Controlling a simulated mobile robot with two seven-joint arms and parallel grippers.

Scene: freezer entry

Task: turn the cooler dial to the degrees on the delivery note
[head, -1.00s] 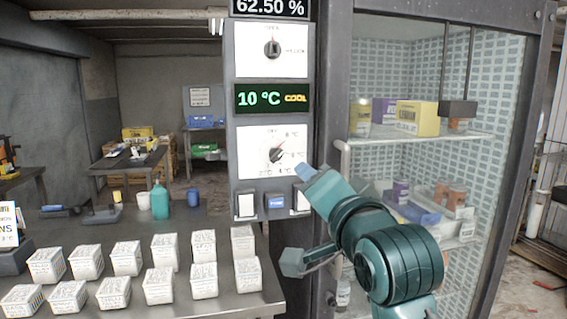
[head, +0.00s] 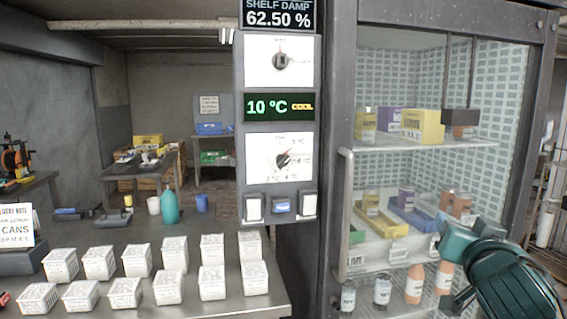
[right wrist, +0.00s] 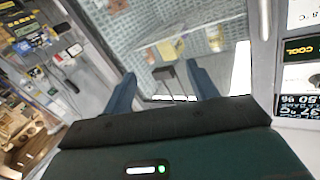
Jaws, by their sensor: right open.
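The cooler dial (head: 284,160) is a dark knob on a white plate on the grey column, marked off and several degree values. Its exact setting is too small to read. The green display (head: 279,106) above it reads 10 °C COOL. The delivery note (head: 14,225) stands at the left edge, partly cut off; its degree figure is too small to be sure of. My right gripper (head: 443,268) is open and empty in front of the cooler's glass, right of and below the dial, not touching it. It also shows in the right wrist view (right wrist: 160,80). My left gripper is not in view.
A second dial (head: 281,61) sits above the display, and several switches (head: 281,206) sit below the cooler dial. The cooler door handle (head: 345,215) stands just right of the column. Several white tubs (head: 169,284) cover the table at left. Space before the column is clear.

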